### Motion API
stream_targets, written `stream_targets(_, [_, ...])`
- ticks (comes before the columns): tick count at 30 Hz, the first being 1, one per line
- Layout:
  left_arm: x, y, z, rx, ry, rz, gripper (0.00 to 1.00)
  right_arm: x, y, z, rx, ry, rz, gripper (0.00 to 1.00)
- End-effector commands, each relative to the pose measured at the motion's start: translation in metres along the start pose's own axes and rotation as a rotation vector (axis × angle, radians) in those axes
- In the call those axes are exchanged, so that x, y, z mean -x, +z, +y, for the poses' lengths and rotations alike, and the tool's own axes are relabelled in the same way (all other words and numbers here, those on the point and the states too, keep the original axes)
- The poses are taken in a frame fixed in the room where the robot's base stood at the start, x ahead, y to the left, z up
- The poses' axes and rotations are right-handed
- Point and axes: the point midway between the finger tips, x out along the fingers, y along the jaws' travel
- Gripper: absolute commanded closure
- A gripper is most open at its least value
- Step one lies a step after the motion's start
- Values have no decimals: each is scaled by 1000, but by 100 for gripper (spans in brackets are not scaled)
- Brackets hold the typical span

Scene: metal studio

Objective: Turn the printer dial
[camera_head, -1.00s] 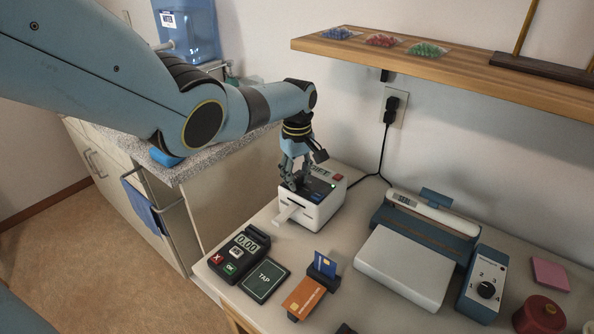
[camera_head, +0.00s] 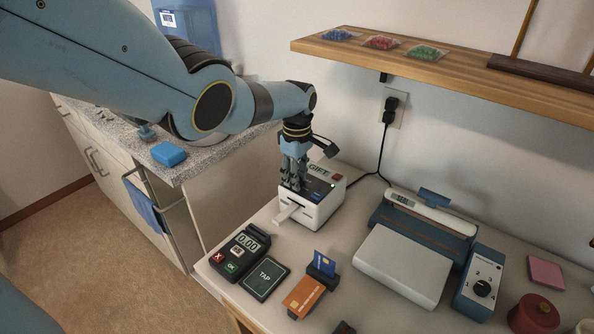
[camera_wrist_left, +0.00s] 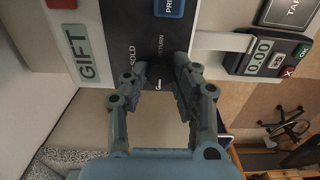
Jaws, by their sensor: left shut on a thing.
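The printer (camera_head: 312,212) is a white box with a dark top panel and a paper strip at its front. The printer dial (camera_wrist_left: 158,76) is a dark knob with a small white mark, partly hidden by the fingers. My left gripper (camera_head: 294,186) points down at the panel from above. In the wrist view its fingers (camera_wrist_left: 160,88) are shut on the dial, one on each side. My right gripper is out of view.
A card terminal (camera_head: 237,252) and TAP pad (camera_head: 265,278) stand in front of the printer. A card holder (camera_head: 321,269) is nearby. A wooden shelf (camera_head: 460,75) overhangs behind.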

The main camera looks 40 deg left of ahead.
Motion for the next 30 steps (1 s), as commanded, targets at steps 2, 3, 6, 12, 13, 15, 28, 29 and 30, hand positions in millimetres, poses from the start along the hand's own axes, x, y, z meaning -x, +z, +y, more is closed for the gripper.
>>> stream_targets(2, [1,-1,1,1,4,2,100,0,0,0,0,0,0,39])
stream_targets(3, [1,-1,1,1,4,2,100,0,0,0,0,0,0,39])
stream_targets(6, [1,-1,1,1,4,2,71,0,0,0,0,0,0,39])
stream_targets(12, [1,-1,1,0,2,1,51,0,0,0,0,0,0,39])
stream_targets(13, [1,0,1,0,2,1,51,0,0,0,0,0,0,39])
stream_targets(15, [0,0,0,0,1,0,51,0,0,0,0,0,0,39])
stream_targets(28, [25,-1,0,-2,4,2,51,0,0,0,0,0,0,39])
stream_targets(29, [31,-1,1,-2,6,2,51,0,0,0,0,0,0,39])
stream_targets(30, [40,-2,1,-2,5,3,51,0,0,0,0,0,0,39])
